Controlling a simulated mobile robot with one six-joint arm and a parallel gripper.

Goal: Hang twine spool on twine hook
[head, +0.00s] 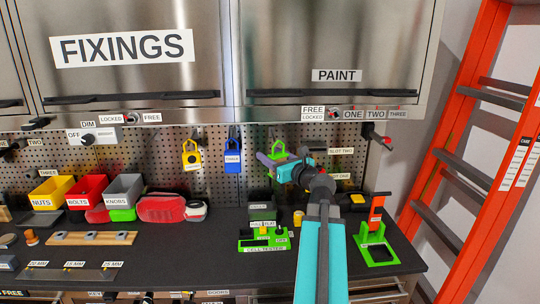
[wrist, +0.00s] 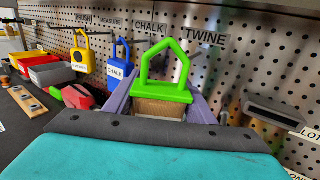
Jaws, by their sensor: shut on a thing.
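The twine spool has a bright green house-shaped hanging loop (wrist: 172,92) and a brown body (wrist: 158,110); its green loop also shows in the head view (head: 278,146). My gripper (wrist: 160,112) is shut on the spool, with a purple finger on each side and the loop standing up above them. In the head view my gripper (head: 279,161) holds it in front of the pegboard, right of the blue chalk item. The TWINE label (wrist: 205,37) is on the pegboard behind and right of the loop.
A blue chalk item (head: 233,161) and a yellow item (head: 191,158) hang on the pegboard to the left. A dark grey protruding part (wrist: 285,113) is to the right. Below are a green cell tester (head: 264,239), a green-and-orange stand (head: 377,250) and several bins on the worktop.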

